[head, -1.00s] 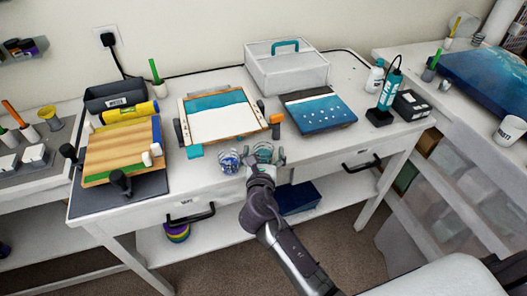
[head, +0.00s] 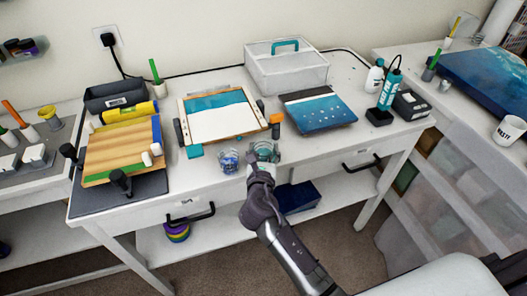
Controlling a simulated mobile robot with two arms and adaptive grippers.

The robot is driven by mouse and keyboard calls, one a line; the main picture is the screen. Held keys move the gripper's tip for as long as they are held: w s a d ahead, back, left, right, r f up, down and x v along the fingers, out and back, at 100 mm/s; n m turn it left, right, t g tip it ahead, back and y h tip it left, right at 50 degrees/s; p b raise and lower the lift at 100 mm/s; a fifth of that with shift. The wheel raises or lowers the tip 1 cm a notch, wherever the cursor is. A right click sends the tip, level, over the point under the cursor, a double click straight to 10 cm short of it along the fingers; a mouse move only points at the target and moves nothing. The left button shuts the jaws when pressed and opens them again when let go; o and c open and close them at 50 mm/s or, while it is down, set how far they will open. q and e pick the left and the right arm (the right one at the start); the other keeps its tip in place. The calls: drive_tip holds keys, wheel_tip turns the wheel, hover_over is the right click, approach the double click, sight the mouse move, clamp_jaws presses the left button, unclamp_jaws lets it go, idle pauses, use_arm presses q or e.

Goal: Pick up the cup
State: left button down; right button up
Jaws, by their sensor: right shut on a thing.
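A clear cup (head: 266,148) with a teal tint is at the front edge of the white table. My right gripper (head: 262,161) is shut on this cup from the front side. The gripper hides the cup's lower part, so I cannot tell whether it touches the table. A second clear cup (head: 229,160) with blue in it stands just left of the gripper, apart from it. My left gripper is not in view.
A wooden frame (head: 181,108) with a white and teal surface lies behind the cups. A blue panel (head: 320,114) lies behind right. A striped wood board (head: 110,153) is at left. The white tabletop (head: 340,150) is clear to the right.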

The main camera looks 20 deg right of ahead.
sight(266, 140)
drive_tip(key=r, duration=0.4)
drive_tip(key=shift+s+d+r+p, duration=0.15)
drive_tip(key=shift+d+r+p, duration=0.1)
drive_tip(key=shift+p, duration=0.1)
drive_tip(key=s+d+r, duration=0.5)
drive_tip(key=d+r, duration=0.1)
drive_tip(key=d, duration=0.3)
drive_tip(key=shift+s+d+r+p, duration=0.2)
drive_tip(key=shift+d+p, duration=0.15)
drive_tip(key=shift+p, duration=0.1)
drive_tip(key=shift+r, duration=0.1)
wheel_tip(266, 140, up, 5)
drive_tip(key=p, duration=0.6)
